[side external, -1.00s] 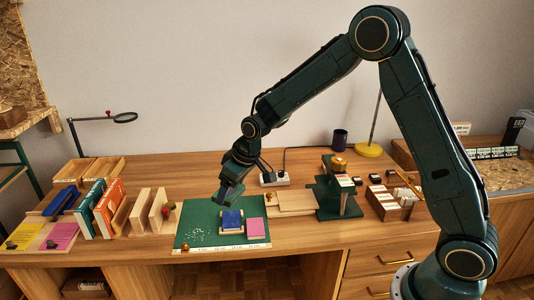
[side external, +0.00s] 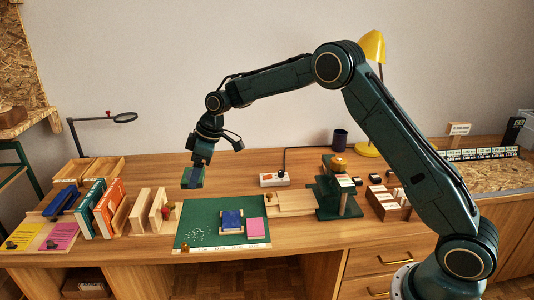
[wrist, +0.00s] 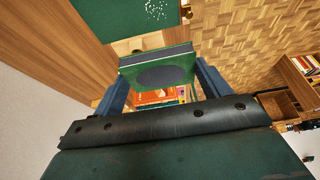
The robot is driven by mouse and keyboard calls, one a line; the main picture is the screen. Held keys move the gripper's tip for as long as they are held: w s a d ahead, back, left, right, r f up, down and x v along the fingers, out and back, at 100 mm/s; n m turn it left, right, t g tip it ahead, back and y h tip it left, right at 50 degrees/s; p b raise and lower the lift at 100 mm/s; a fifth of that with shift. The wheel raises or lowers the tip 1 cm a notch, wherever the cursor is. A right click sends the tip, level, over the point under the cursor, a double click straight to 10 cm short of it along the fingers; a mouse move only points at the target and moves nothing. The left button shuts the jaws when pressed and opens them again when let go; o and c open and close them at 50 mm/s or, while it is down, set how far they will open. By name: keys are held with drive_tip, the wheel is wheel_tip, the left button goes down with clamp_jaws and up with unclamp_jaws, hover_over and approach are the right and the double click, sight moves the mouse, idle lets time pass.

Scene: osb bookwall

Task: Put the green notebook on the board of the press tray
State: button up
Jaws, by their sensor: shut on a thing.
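My gripper (side external: 194,174) is shut on the green notebook (side external: 187,184) and holds it in the air above the back left of the green mat. In the wrist view the green notebook (wrist: 180,56) sits between the two blue fingers of my gripper (wrist: 160,84), with a dark oval on its face and a grey strip along one edge. The press tray, a pale wooden tray with a flat board (side external: 295,201), lies right of the mat, apart from my gripper. The dark green press (side external: 332,194) stands at its right end.
The green cutting mat (side external: 195,232) carries a blue notebook (side external: 231,220) on a wooden piece and a pink pad (side external: 255,227). Upright books (side external: 109,207) and wooden dividers (side external: 142,212) stand left. A power strip (side external: 274,179) lies behind the tray. A yellow lamp (side external: 370,148) stands behind.

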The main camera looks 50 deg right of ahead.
sight(201, 234)
drive_tip(key=shift+f, duration=0.1)
wheel_tip(201, 234, down, 20)
drive_tip(key=shift+r, duration=0.1)
idle(1.0)
drive_tip(key=o, duration=1)
drive_tip(key=shift+s+d+r, duration=0.15)
drive_tip(key=shift+d+r, duration=0.05)
drive_tip(key=shift+r, duration=0.5)
drive_tip(key=shift+v, duration=5.35)
